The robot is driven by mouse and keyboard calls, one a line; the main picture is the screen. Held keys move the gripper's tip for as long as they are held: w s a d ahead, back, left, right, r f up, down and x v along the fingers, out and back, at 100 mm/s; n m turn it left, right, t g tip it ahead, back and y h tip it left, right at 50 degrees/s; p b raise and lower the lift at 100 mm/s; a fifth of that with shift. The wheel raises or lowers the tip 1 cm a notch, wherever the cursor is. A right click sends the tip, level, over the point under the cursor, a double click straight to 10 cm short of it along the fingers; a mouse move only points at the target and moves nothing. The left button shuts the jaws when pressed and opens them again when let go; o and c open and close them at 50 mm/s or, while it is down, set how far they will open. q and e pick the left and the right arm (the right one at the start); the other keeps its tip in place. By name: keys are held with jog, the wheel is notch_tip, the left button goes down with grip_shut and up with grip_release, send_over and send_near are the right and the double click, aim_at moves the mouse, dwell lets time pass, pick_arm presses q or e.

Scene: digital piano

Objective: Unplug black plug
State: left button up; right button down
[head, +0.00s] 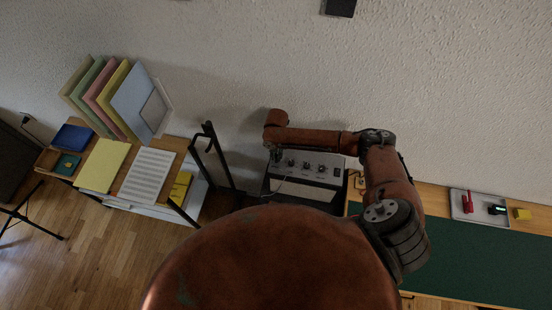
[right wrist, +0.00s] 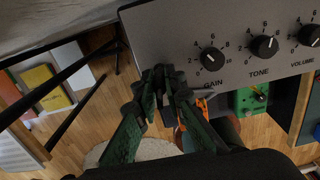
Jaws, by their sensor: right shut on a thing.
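The amplifier (head: 308,164) has a silver panel with several black knobs; its panel also shows in the right wrist view (right wrist: 190,30), with GAIN, TONE and VOLUME labels. My right gripper (head: 275,155) is at the panel's left end. In the right wrist view its green and black fingers (right wrist: 166,90) are closed just left of and below the GAIN label. They are shut on a small dark piece, the black plug (right wrist: 167,114), mostly hidden between the fingers. I cannot tell whether the plug is still seated in the panel. My left gripper is not in view.
A black stand (head: 213,160) rises left of the amplifier. A shelf with folders, a yellow pad (head: 103,165) and sheet music (head: 148,175) is further left. A green pedal (right wrist: 250,100) lies below the panel. A green-topped desk with a tray (head: 480,206) is right.

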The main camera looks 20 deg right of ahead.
jog(key=shift+r+p, duration=0.65)
jog(key=shift+r, duration=0.1)
dwell(0.3)
jog(key=shift+r+p, duration=2.35)
jog(key=shift+r, duration=0.15)
